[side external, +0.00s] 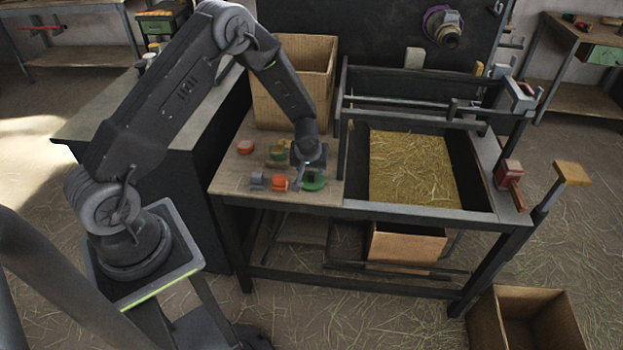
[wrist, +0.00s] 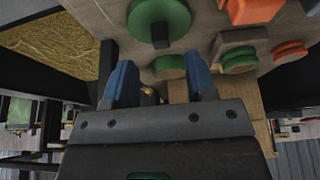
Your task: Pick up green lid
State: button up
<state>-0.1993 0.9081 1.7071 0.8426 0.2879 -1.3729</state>
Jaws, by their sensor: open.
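A round green lid (side external: 314,182) with a dark knob lies near the front edge of the wooden bench top. In the wrist view a large green disc with a dark knob (wrist: 158,22) is at the top middle, just beyond my fingertips. A smaller green round piece (wrist: 169,66) shows between the fingers. My gripper (wrist: 162,70) has its two blue fingers apart, with nothing held. In the side view my gripper (side external: 308,163) is low over the bench, just above and behind the front green lid, partly hiding it. I cannot tell whether they touch.
An orange piece (side external: 280,183) and a grey piece (side external: 257,179) lie left of the lid. A red round piece (side external: 245,147) and another green piece (side external: 277,153) lie behind them. A cardboard box (side external: 305,60) stands at the back. A framed bin of straw (side external: 412,165) is to the right.

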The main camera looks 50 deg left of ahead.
aim_at(311, 174)
jog(key=shift+x, duration=2.65)
jog(key=shift+c, duration=0.5)
grip_shut()
